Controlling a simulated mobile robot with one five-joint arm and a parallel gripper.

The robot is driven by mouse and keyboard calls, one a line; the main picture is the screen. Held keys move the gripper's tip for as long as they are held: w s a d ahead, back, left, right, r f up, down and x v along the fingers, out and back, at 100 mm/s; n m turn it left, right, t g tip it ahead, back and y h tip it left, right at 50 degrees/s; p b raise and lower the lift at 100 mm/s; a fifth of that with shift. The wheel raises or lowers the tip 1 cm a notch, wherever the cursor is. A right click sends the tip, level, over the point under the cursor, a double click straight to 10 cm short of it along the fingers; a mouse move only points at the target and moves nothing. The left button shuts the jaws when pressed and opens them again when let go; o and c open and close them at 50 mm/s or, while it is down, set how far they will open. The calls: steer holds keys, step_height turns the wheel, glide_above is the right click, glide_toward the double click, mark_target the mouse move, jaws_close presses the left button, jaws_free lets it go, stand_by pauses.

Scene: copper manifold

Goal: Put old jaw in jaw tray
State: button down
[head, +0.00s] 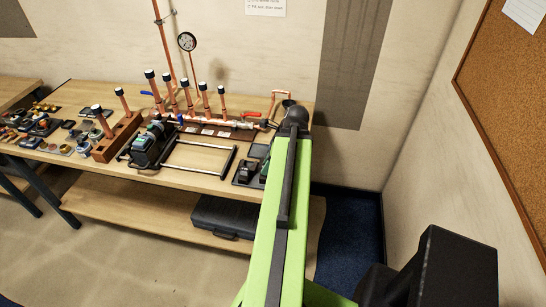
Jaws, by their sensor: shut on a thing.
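My gripper (265,125) is at the far end of my green arm, over the right end of the bench. It is small and partly hidden by the dark wrist joint. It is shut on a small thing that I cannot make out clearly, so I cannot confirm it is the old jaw. A small dark tray (258,151) lies just below the gripper, and a black tray with dark pieces (245,172) sits nearer the front edge, partly behind my arm. I cannot tell which is the jaw tray. A black and green press tool (148,147) lies left of centre.
Upright copper pipes with dark caps (170,92) and a gauge (187,41) stand at the back. A metal frame (202,172) lies in front. A wooden block (116,138) and several small parts crowd the left. The wall (430,150) is close on the right.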

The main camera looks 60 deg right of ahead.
mark_target(262, 162)
steer(key=shift+w+a, duration=0.15)
steer(key=shift+w+r, duration=0.1)
steer(key=shift+w, duration=0.05)
steer(key=shift+m, duration=0.3)
steer(key=d, duration=0.1)
steer(key=w+d, duration=0.1)
steer(key=d, duration=0.1)
steer(key=w+d+p, duration=0.1)
steer(key=shift+w+d+r, duration=0.1)
steer(key=shift+d+r, duration=0.15)
steer(key=shift+r, duration=0.15)
steer(key=shift+a+f+b, duration=0.25)
steer(key=shift+f+b, duration=0.05)
step_height(262, 162, down, 5)
steer(key=b, duration=0.4)
steer(key=shift+r+b, duration=0.2)
steer(key=shift+b, duration=0.1)
steer(key=shift+f+b, duration=1.8)
steer(key=c, duration=0.6)
jaws_free()
steer(key=shift+r, duration=0.1)
